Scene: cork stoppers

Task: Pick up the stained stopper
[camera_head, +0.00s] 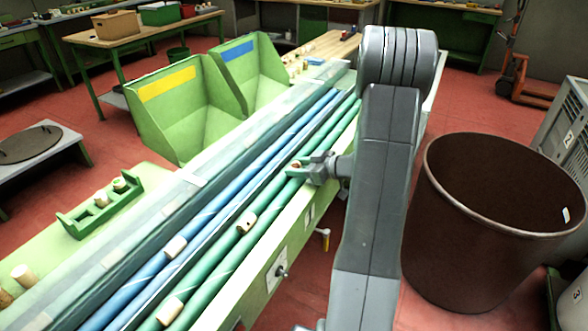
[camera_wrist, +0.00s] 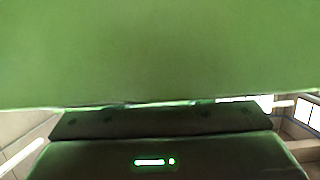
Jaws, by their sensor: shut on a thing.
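My gripper (camera_head: 304,168) reaches over the far stretch of the green cords and is shut on a small stopper (camera_head: 296,164). A reddish patch shows on that stopper; most of it is hidden by the jaws. Another cork stopper (camera_head: 246,222) with a dark spot lies on the green cords, nearer the camera. Pale stoppers lie on the blue cord (camera_head: 175,246) and at the near end of the green cords (camera_head: 169,311). In the wrist view a plain green surface fills the top, above a dark bar with a green light; the stopper cannot be made out there.
A green rack (camera_head: 75,228) with stoppers stands left of the line, with loose stoppers (camera_head: 24,276) nearer. Two green bins, with yellow (camera_head: 166,83) and blue (camera_head: 238,50) labels, stand behind. A large brown barrel (camera_head: 450,240) stands right of my arm.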

